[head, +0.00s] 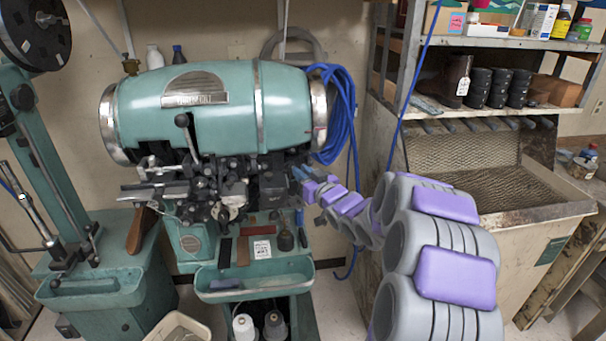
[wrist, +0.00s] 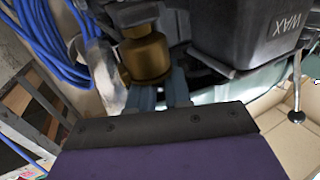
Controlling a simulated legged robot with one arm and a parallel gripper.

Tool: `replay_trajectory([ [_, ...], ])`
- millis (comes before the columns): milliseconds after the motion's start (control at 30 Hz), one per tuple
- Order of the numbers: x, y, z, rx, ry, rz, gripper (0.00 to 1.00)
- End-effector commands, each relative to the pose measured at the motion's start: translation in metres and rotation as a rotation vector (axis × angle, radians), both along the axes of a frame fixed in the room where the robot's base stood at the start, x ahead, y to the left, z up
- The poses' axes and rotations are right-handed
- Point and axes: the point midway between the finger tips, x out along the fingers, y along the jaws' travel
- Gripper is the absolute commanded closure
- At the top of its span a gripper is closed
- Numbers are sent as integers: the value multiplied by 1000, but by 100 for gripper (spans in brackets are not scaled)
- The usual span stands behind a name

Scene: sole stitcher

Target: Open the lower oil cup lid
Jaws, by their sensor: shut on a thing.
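A brass oil cup (wrist: 146,58) is at the upper middle of the wrist view, below a dark metal part of the teal stitching machine (head: 205,105). My gripper (wrist: 160,92) has its blue fingers against the near side of this brass cup and is shut on it. The fingertips are partly hidden, and I cannot tell lid from body there. In the head view my gripper (head: 303,178) is at the right side of the machine's dark mechanism. The oil cup is too small or hidden to make out there.
A dark box marked WAX (wrist: 250,35) is right of the cup. Blue hose (head: 345,115) hangs behind, right of the machine. A teal tray (head: 250,290) is below the mechanism. A shelf unit with a mesh bin (head: 460,165) stands to the right.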

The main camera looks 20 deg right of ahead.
Motion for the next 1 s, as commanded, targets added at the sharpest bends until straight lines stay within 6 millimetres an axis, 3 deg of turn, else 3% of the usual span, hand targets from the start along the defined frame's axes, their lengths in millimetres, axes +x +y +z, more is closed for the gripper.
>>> replay_trajectory([
  [367,-1,-3,5,142,-31,-1,100],
  [1000,-6,-21,13,708,-198,-4,100],
])
